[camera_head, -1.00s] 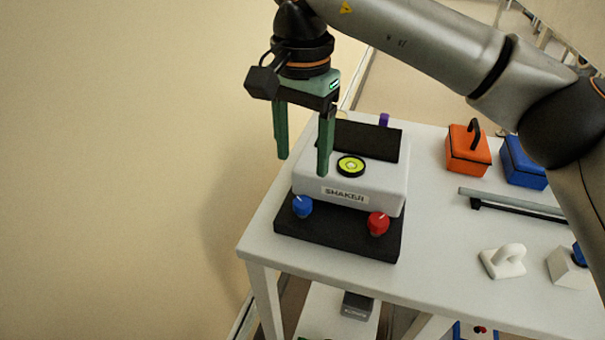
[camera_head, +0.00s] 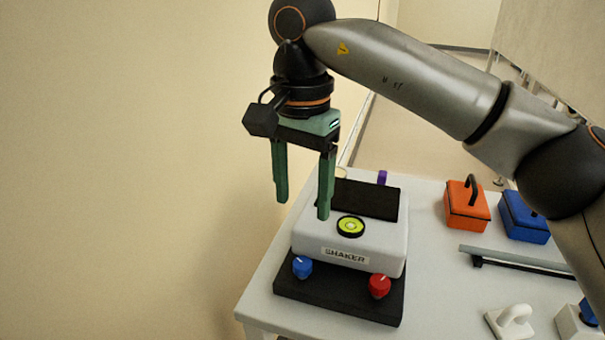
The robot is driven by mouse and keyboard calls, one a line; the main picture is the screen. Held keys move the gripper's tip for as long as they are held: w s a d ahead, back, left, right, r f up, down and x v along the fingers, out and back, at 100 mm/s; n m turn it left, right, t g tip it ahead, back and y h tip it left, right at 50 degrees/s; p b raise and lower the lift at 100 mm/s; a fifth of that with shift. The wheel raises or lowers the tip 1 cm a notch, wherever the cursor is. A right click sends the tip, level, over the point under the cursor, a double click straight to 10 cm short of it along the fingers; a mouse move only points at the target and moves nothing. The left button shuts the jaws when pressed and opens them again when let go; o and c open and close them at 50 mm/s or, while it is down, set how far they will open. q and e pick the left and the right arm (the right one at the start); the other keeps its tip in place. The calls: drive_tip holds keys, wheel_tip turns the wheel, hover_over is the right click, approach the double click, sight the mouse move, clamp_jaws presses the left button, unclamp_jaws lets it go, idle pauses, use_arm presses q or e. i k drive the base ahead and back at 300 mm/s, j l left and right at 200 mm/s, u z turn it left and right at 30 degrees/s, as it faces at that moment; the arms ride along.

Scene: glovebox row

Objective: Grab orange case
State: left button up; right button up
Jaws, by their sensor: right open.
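The orange case (camera_head: 466,206), with a dark arched handle on top, stands on the white table at the right of the head view, beside a blue case. My right gripper (camera_head: 303,208) has green fingers that point down. It is open and empty, over the left part of the table by the shaker, well to the left of the orange case. My left gripper is not in view.
The shaker (camera_head: 350,240) stands on a black base with blue and red knobs. A blue case (camera_head: 524,217) stands right of the orange one. A grey bar (camera_head: 515,258) lies in front of them. A white handled piece (camera_head: 510,321) is near the front. Bare tabletop (camera_head: 430,285) lies between.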

sight(466, 207)
drive_tip(key=k, duration=1)
